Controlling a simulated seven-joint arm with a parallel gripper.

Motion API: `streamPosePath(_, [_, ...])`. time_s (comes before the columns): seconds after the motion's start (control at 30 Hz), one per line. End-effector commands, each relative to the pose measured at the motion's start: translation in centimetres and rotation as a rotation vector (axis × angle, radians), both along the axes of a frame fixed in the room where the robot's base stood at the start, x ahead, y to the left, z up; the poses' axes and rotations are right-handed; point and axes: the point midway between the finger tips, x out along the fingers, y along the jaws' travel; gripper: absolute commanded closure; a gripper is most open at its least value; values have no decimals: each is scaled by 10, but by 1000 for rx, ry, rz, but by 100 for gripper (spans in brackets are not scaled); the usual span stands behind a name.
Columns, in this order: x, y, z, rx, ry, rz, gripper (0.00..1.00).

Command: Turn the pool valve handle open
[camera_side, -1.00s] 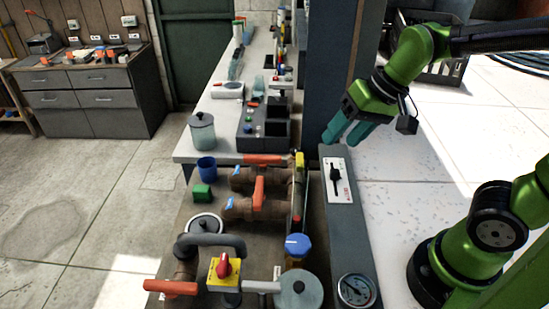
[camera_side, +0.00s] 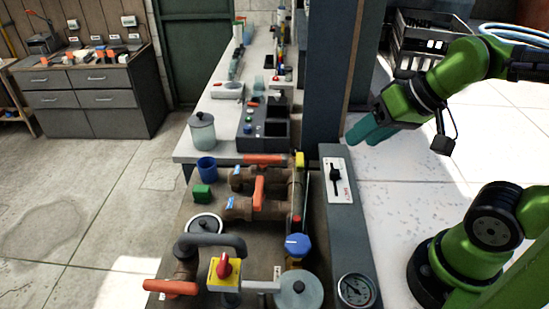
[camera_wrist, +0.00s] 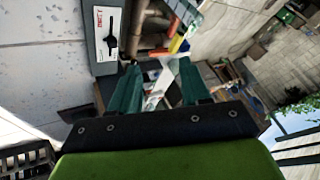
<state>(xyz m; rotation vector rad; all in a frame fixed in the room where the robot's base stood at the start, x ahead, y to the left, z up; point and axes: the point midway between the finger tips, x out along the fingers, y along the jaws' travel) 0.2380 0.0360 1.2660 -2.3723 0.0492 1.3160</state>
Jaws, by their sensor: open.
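Several orange valve handles sit on the brown pipework: one lies across the back pipe (camera_side: 263,160), one points along the middle (camera_side: 259,193), and one is at the front left (camera_side: 170,287). I cannot tell which is the pool valve handle. A red knob (camera_side: 224,267) sits on a yellow plate. My gripper (camera_side: 358,139), with teal fingers, is above and behind the grey panel, right of the pipework, touching no handle. In the wrist view its fingers (camera_wrist: 160,82) are apart and empty. An orange handle (camera_wrist: 176,44) shows beyond them.
The grey panel (camera_side: 350,235) carries a black selector switch (camera_side: 336,175) and a round gauge (camera_side: 356,290). A dark post (camera_side: 330,75) stands close left of my gripper. A blue cup (camera_side: 206,167) and green block (camera_side: 202,193) lie left of the pipes.

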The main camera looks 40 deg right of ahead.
Motion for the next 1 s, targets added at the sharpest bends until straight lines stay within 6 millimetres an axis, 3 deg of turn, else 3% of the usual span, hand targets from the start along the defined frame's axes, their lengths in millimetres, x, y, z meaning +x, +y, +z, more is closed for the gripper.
streamPosePath(0.17, [33,14,-10,-27,124,53,53])
streamPosePath(0.37, [92,38,-20,-49,304,44,53])
streamPosePath(0.7, [185,87,-65,-82,570,-169,53])
streamPosePath(0.87, [210,93,-62,-71,603,-332,53])
streamPosePath(0.93, [211,92,-52,-58,602,-395,53])
streamPosePath(1.0, [208,91,-55,-54,620,-427,53])
